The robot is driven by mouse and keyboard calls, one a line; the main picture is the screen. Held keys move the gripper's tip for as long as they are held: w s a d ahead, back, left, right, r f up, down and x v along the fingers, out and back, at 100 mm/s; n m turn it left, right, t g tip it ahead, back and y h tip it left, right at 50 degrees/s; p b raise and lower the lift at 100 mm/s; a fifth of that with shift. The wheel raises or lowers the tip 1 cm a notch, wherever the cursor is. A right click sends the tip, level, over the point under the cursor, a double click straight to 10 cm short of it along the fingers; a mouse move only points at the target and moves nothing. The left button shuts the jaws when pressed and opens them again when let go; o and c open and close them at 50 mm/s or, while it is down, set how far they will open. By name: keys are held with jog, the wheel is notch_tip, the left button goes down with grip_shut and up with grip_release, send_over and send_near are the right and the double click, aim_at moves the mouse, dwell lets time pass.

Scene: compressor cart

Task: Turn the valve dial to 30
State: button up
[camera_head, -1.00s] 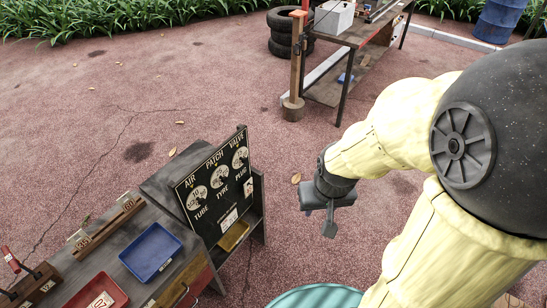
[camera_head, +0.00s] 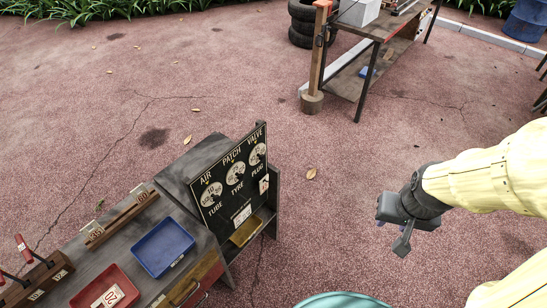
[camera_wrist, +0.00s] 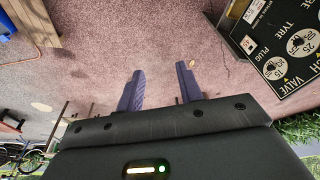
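The valve dial also shows in the wrist view (camera_wrist: 276,68), at the right and upside down, seemingly marked 15. My gripper (camera_head: 404,240) hangs in free air well to the right of the board, touching nothing. In the wrist view my gripper (camera_wrist: 160,68) has its two fingers apart with nothing between them.
The cart top holds a blue tray (camera_head: 163,247), a red tray (camera_head: 103,290) and wooden racks. A workbench (camera_head: 372,80) with a wooden post stands behind, near stacked tires (camera_head: 303,25). The ground between board and gripper is clear. A teal rounded thing (camera_head: 340,300) is at the bottom edge.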

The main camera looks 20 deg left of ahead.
jog(key=shift+o, duration=1)
jog(key=w+a+f+n+t+y+b, duration=0.2)
jog(key=w+a+f+n+t+b, duration=0.15)
jog(key=w+f+n+b, duration=0.5)
jog(key=w+a+f+n+t+y+b, duration=0.25)
jog(key=w+a+f+n+b, duration=0.2)
jog(key=w+n, duration=0.75)
jog(key=w+a+f+n+g+y+b, duration=0.1)
jog(key=w+a+f+n+y+b, duration=0.1)
jog(key=a+f+n+y+b, duration=0.8)
jog(key=a+f+n+y, duration=0.1)
jog(key=a+n, duration=0.4)
jog(key=n, duration=0.5)
jog(key=shift+g+y, duration=0.4)
jog(key=shift+y, duration=0.15)
